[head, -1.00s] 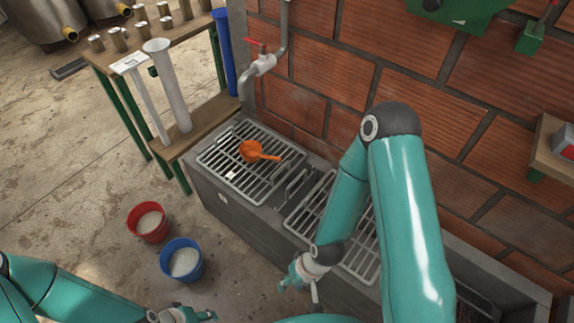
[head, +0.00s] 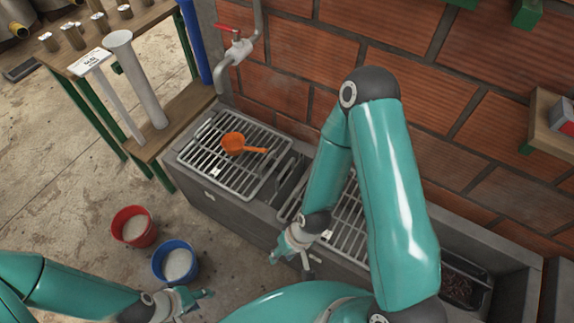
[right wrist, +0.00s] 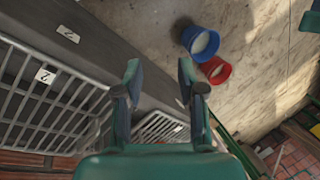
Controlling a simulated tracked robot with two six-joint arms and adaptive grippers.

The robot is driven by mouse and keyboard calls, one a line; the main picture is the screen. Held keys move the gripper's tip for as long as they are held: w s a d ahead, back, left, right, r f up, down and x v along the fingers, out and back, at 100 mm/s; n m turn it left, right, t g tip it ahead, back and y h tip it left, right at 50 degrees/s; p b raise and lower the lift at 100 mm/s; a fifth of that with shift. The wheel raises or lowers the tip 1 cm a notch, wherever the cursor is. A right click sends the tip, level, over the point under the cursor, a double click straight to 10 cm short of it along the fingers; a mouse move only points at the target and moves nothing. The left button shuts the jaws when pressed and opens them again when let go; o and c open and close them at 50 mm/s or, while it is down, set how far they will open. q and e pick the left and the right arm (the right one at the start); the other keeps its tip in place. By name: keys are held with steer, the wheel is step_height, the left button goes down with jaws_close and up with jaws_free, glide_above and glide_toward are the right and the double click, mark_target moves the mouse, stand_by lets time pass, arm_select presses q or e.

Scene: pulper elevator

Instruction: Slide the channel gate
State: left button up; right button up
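The stone channel (head: 235,218) runs along the brick wall, covered by metal grates. In the gap between the left grate (head: 215,165) and the middle grate (head: 345,230) is a grey upright piece with a handle (head: 283,172); it may be the gate, but I cannot tell for sure. My right gripper (head: 284,256) is over the channel's front edge beside the middle grate. In the right wrist view it (right wrist: 160,75) is open and empty, with stone edge and floor beyond its fingers. My left gripper (head: 203,296) is low over the floor, away from the channel; its opening is unclear.
An orange scoop (head: 240,145) lies on the left grate. A red bucket (head: 133,228) and a blue bucket (head: 175,263) stand on the floor before the channel. A wooden bench (head: 150,145) and a tap pipe (head: 240,48) are at the left. A wall shelf (head: 552,128) is at the right.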

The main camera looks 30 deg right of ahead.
steer(key=w+d+f+n+b, duration=0.1)
steer(key=w+f+n+b, duration=0.1)
steer(key=w+n, duration=0.25)
steer(key=w+d+f+n+b, duration=0.1)
steer(key=w+f+n+b, duration=0.15)
steer(key=w, duration=0.35)
steer(key=n+t+h+b, duration=0.1)
steer(key=n+h+b, duration=0.2)
steer(key=n+b, duration=1.15)
glide_toward(285, 168)
steer(key=f+n+p, duration=0.1)
steer(key=f, duration=0.1)
steer(key=f+n+p, duration=0.1)
steer(key=f+n, duration=0.1)
steer(key=f, duration=0.1)
steer(key=w+f+n+p, duration=0.1)
steer(key=f+p, duration=0.1)
steer(key=f, duration=0.1)
steer(key=shift+a+f, duration=0.2)
steer(key=shift+a, duration=0.2)
steer(key=shift+w, duration=0.1)
jaws_close()
steer(key=shift+r, duration=0.1)
